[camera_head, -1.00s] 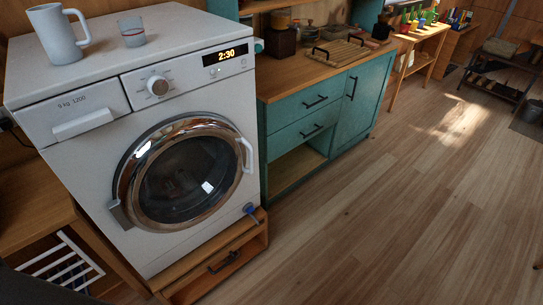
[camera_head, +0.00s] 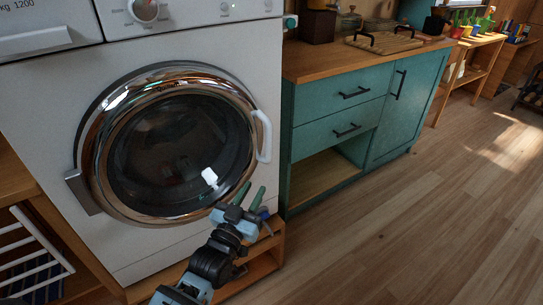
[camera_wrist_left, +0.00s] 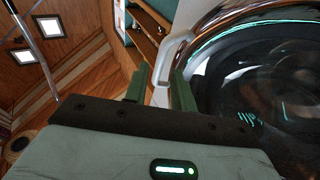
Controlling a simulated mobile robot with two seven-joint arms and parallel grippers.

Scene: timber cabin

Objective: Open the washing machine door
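The white washing machine (camera_head: 255,60) stands at the left of the head view. Its round door (camera_head: 175,150) has a chrome ring and dark glass and looks closed. The white door handle (camera_head: 263,137) is on the door's right edge, the hinge on the left. My left gripper (camera_head: 251,195) is in front of the machine, below the handle, with its green fingers apart and empty. In the left wrist view, the open fingers (camera_wrist_left: 160,88) point up toward the white handle (camera_wrist_left: 168,60), which shows between them; whether it lies between the fingertips in depth is unclear. My right gripper is not in view.
A teal cabinet (camera_head: 310,135) with a wooden top stands close to the machine's right. The machine rests on a wooden plinth (camera_head: 262,262). A white rack (camera_head: 32,250) is at lower left. The wooden floor (camera_head: 420,230) on the right is clear.

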